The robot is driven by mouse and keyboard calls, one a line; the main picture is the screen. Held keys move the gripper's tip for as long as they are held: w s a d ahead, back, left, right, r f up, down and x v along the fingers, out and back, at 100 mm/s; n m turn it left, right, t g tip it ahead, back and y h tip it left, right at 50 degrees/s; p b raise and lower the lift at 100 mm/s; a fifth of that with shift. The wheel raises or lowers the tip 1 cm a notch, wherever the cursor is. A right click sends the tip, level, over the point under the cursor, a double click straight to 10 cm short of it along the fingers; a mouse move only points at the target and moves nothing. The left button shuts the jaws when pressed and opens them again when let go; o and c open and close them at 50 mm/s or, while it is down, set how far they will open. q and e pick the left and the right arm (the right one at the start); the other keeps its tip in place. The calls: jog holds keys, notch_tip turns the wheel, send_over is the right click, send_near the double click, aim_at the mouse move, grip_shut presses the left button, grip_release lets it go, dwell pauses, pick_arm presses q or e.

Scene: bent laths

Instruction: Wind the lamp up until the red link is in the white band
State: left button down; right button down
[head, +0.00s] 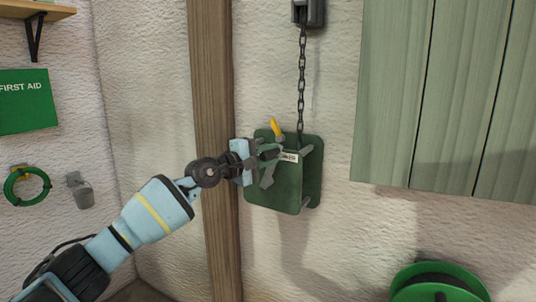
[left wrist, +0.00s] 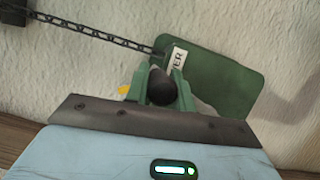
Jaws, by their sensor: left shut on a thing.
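A green winch box (head: 305,180) is fixed to the pale wall, with a dark chain (head: 301,85) running straight up from it. A yellow lever (head: 275,127) stands at its top left. A white label (head: 289,156) sits on its front; part of its lettering shows in the left wrist view (left wrist: 179,58). My left gripper (head: 266,152) is at the box's front left. In the left wrist view its green fingers are shut on a black crank knob (left wrist: 160,86). The gripper hides part of the crank. I see no red link, white band or lamp. My right gripper is out of view.
A dark pulley housing (head: 309,12) holds the chain above. A wooden post (head: 212,110) stands close behind my left wrist. Green boards (head: 440,90) cover the wall at right, and a green reel (head: 440,284) is below. A green first aid box (head: 25,101) hangs left.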

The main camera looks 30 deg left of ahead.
pick_arm(q)
jog(key=shift+d+f, duration=0.1)
jog(key=shift+d, duration=0.25)
jog(key=c, duration=1.2)
grip_release()
jog(key=shift+s+a, duration=0.15)
jog(key=shift+s+a, duration=0.15)
jog(key=shift+s, duration=0.1)
jog(key=shift+v, duration=3.5)
